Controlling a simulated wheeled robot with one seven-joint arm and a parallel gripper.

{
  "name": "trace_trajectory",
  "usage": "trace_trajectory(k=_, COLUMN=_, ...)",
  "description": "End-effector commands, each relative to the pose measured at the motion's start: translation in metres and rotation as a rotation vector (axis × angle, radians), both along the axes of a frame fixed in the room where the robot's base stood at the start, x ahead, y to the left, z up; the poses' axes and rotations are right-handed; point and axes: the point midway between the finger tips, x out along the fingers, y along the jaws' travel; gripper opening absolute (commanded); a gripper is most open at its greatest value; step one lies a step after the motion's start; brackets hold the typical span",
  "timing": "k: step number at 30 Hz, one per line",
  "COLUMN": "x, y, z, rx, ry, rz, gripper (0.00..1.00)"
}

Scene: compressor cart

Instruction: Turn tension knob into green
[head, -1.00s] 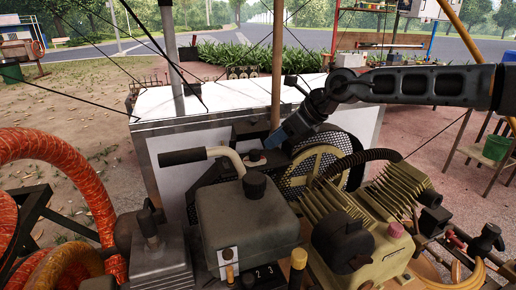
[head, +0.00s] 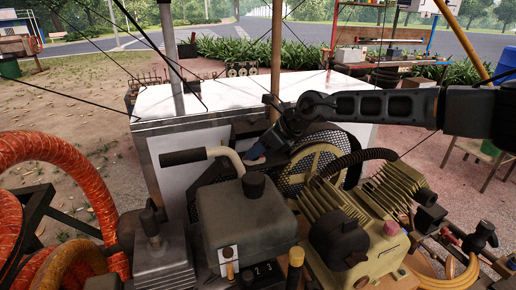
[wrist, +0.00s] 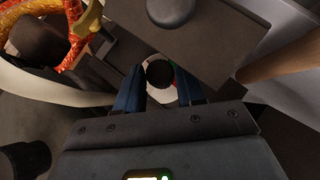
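The tension knob (wrist: 160,73) is a round black knob on a pale dial, seen in the wrist view. A thin strip of green and red shows at the dial's right edge; the knob's pointer cannot be made out. My gripper (wrist: 159,88) has its two blue fingers apart, one on each side of the knob, with pale dial showing between them. I cannot tell whether either finger touches the knob. In the head view my gripper (head: 255,153) reaches down at the dark panel behind the grey tank, and it hides the knob there.
A grey tank (head: 248,215) with a pale pipe and black handle (head: 183,156) stands in front of the panel. The belt wheel with its mesh guard (head: 313,168) and the finned compressor (head: 345,205) are at right. A wooden pole (head: 277,60) rises close behind my gripper.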

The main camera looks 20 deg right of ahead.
Motion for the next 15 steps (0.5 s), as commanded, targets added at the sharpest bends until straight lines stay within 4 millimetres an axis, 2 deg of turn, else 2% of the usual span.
trace_trajectory(k=2, x=0.0000, y=-0.0001, z=0.0002, rx=0.000, ry=0.000, rz=0.000, gripper=0.30)
trace_trajectory(k=10, x=0.0001, y=-0.0004, z=0.0005, rx=-0.001, ry=0.000, rz=-0.001, gripper=0.04)
trace_trajectory(k=15, x=0.0001, y=-0.0005, z=0.0004, rx=-0.001, ry=0.000, rz=-0.005, gripper=0.03)
